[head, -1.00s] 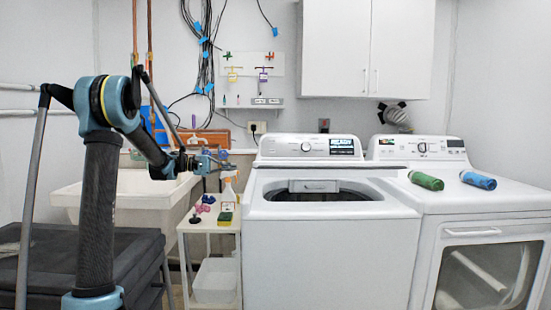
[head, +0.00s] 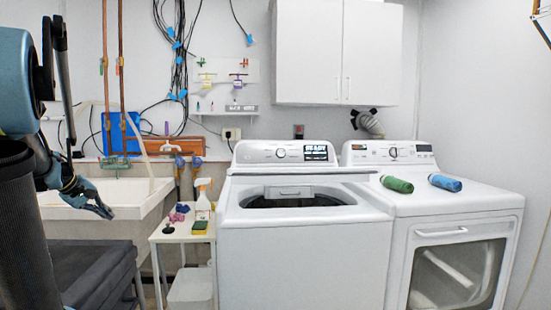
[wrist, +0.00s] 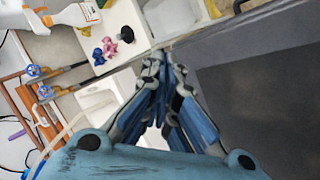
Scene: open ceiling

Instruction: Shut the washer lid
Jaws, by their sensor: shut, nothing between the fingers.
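The white top-load washer (head: 304,245) stands in the middle of the head view. Its lid (head: 289,192) is raised at the back of the opening, seen nearly edge-on, and the dark round drum opening (head: 292,201) shows below it. My gripper (head: 108,212) is at the left in the head view, over the front of the utility sink, well apart from the washer. It is shut and empty. In the wrist view my gripper (wrist: 165,60) points toward the small white cart, with its fingers together. The washer is not clearly seen in the wrist view.
A white cart (head: 181,236) with a spray bottle (head: 202,194) and small items stands between the sink (head: 130,205) and washer. A dark grey bench (head: 95,275) is at the lower left. A dryer (head: 450,225) with green and blue bottles stands right of the washer.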

